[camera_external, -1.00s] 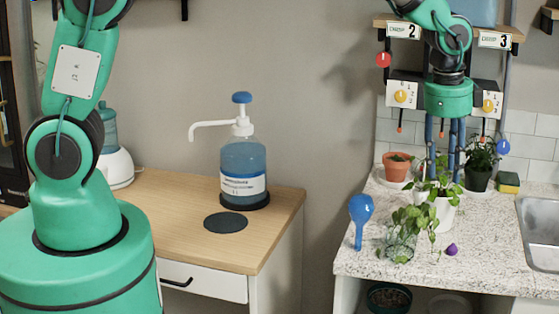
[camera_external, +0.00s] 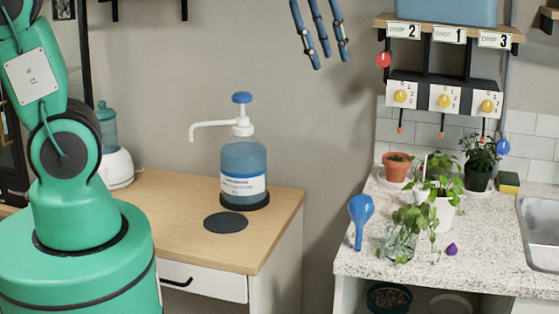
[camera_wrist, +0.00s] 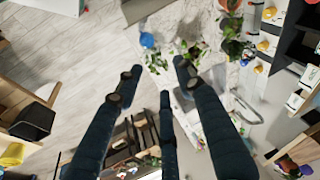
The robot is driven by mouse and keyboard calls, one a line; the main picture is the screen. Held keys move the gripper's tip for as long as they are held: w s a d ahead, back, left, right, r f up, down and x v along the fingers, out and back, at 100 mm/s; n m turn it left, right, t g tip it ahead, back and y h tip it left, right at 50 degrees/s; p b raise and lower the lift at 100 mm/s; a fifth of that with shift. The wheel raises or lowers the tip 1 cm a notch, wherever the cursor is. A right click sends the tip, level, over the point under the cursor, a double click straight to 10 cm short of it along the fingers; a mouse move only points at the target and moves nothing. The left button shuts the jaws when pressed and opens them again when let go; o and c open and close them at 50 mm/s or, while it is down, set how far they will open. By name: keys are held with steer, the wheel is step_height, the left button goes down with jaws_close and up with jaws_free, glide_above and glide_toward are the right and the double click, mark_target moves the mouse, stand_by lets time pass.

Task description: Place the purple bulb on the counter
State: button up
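The purple bulb (camera_external: 451,249) is small and pointed at the top. It appears to rest on the speckled counter (camera_external: 388,266), near the front edge and right of the white pot. I cannot make it out in the wrist view. My gripper (camera_external: 328,56) is high at the top of the external view, left of the shelf and well away from the bulb. Its dark blue fingers hang down spread apart with nothing between them. They also spread empty in the wrist view (camera_wrist: 158,80).
A blue watering bulb (camera_external: 361,212) stands at the counter's left. A glass jar with a cutting (camera_external: 400,243), a white potted plant (camera_external: 441,212) and a terracotta pot (camera_external: 396,168) crowd the counter. A sink (camera_external: 540,240) is right. Dispensers (camera_external: 444,98) hang above.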

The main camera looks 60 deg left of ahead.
steer(key=s+a+n+t, duration=0.1)
steer(key=s+a+n, duration=0.1)
steer(key=s, duration=0.8)
steer(key=s+a+r+n, duration=0.1)
steer(key=s+a+n, duration=0.2)
steer(key=s, duration=0.7)
steer(key=shift+s+a+r+t, duration=0.2)
steer(key=shift+a+r+t, duration=0.1)
steer(key=shift+t, duration=0.1)
step_height(320, 180, down, 4)
steer(key=b, duration=0.4)
steer(key=shift+r, duration=0.15)
